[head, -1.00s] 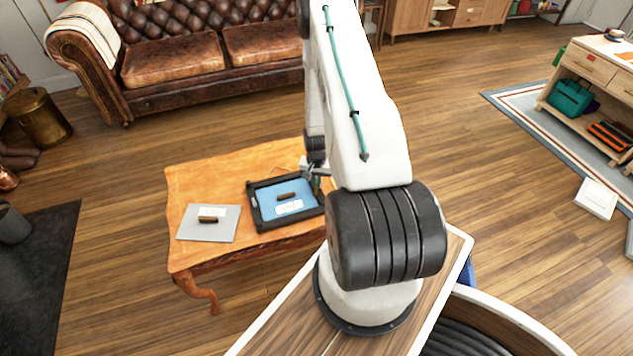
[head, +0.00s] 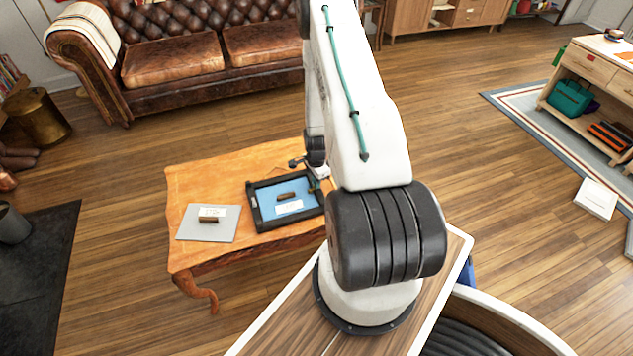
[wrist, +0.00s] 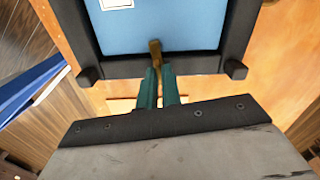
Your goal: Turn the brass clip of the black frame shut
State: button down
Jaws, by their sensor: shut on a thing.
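The black frame (head: 255,210) lies flat on the wooden table, with a blue panel (head: 270,205) inside it. In the wrist view, the near bar of the black frame (wrist: 115,68) crosses the picture. The brass clip (wrist: 154,47) stands at the middle of this bar, its tip reaching over the edge of the blue panel. My gripper (wrist: 159,78) has its two green fingers closed on either side of the clip's near part. In the head view, my gripper (head: 314,183) is at the frame's right side, partly hidden by my arm.
A grey board (head: 195,230) with a brown handle and white label lies left of the frame on the table (head: 185,185). A similar handle and label sit on the blue panel. A brown leather sofa (head: 170,65) stands behind.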

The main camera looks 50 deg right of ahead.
jog(key=shift+m, duration=0.9)
jog(key=c, duration=1.6)
grip_release()
notch_tip(320, 180, up, 8)
jog(key=shift+f, duration=0.1)
